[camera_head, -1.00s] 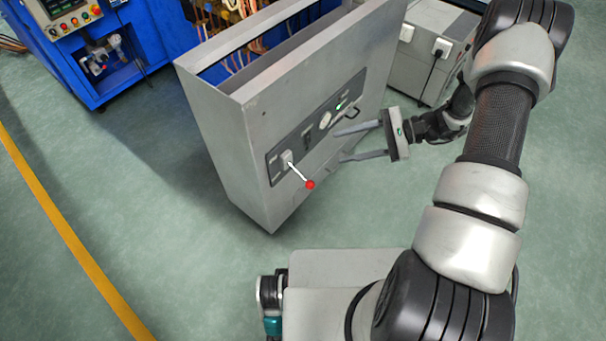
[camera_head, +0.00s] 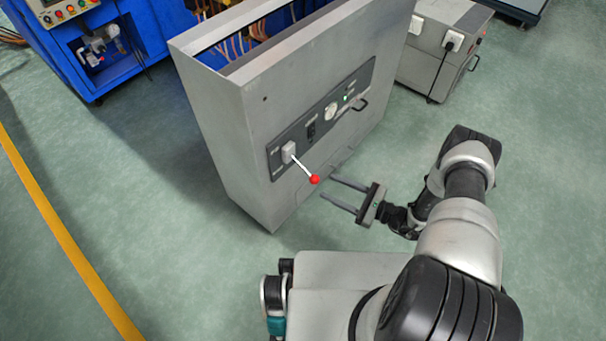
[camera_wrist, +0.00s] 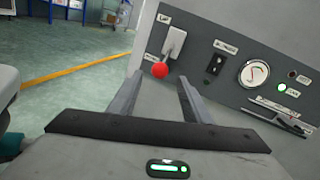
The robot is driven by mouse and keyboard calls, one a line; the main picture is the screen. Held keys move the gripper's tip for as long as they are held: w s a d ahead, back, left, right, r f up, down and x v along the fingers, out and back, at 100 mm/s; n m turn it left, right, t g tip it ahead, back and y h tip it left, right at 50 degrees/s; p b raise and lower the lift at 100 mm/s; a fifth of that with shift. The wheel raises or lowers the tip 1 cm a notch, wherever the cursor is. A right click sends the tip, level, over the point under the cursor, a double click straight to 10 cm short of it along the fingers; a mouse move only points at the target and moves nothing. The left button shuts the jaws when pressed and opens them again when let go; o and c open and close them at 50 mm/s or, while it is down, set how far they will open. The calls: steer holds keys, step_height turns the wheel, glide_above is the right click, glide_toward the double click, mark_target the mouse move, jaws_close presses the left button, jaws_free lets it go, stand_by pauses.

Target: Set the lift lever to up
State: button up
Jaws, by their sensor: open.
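The lift lever (camera_head: 303,168) is a thin light rod with a red ball knob on a pale base, at the left end of the dark panel on the grey cabinet. In the head view it slants out and downward to the right. The red knob (camera_wrist: 160,71) shows in the wrist view beyond the fingers, below the lever's base. My gripper (camera_head: 328,188) is open and empty, its two fingers apart. It is just right of and below the knob in the head view, with no contact visible. The gripper fingers also flank the knob's line of sight in the wrist view (camera_wrist: 158,92).
The dark panel (camera_wrist: 225,48) also carries a black switch (camera_wrist: 215,64), a round gauge (camera_wrist: 254,73), a green lamp and a handle. The grey cabinet (camera_head: 220,130) stands ahead. A blue machine (camera_head: 150,30) and a grey box (camera_head: 440,62) stand behind it. Green floor is open at left.

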mark_target(311, 177)
steer(key=b+x, duration=0.1)
steer(key=x, duration=1)
steer(key=shift+a, duration=0.15)
jaws_close()
